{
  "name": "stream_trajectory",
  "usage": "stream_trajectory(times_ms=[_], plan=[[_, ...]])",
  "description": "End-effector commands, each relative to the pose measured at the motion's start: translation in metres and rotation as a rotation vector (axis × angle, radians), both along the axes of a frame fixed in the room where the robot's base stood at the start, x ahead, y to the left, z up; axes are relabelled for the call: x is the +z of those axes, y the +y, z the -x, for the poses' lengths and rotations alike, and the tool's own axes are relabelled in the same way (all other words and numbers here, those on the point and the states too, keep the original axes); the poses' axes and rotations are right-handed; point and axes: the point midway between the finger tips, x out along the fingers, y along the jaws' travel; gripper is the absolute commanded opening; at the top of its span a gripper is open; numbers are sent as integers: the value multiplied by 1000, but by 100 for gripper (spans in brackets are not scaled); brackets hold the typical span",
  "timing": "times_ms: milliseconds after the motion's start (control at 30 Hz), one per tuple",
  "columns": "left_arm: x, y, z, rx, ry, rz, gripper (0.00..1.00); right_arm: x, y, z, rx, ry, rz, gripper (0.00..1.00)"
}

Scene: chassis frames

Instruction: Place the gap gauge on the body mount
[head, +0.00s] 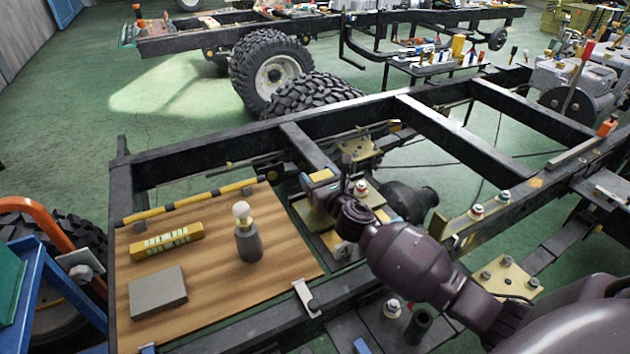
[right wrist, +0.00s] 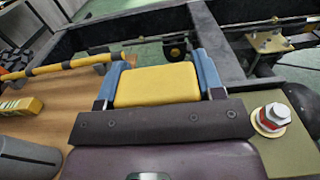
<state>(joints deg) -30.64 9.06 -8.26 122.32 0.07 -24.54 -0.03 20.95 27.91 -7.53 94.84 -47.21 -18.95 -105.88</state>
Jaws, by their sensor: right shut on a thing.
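My right gripper (head: 322,184) is shut on a yellow block, apparently the gap gauge (right wrist: 157,86), held between its two blue fingers. In the head view the gripper is over the chassis rail, just right of the wooden board. Much of the block is hidden there. An olive plate with a red and white bolt, which looks like a body mount (right wrist: 291,143), is right of the gripper in the right wrist view. Similar brass plates sit along the frame, one at the lower right (head: 508,276). I cannot tell whether the block touches anything below it. My left gripper is not in view.
The wooden board (head: 205,265) carries a yellow marked bar (head: 158,243), a grey block (head: 157,292) and a dark cylinder with a pale knob (head: 248,242). A yellow-black bar (head: 190,203) lies along its back edge. Black chassis beams (head: 225,143) surround the area.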

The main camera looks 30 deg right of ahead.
Motion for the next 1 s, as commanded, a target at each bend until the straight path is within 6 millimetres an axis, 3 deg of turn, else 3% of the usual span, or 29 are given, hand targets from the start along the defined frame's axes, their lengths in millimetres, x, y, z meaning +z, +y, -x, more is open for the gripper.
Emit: stream_trajectory(times_ms=[33,200,467,500,633,1000], plan=[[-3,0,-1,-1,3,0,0,-8,0,0,-1,5,-1,34],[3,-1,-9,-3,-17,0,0,-4,0,0,0,-2,1,34],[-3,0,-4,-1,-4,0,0,-9,0,0,0,-1,1,34],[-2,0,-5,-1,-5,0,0,-8,0,0,0,-1,1,68],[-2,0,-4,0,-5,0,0,-7,0,0,0,-2,1,87],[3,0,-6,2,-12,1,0,0,0,0,0,-4,0,87]])
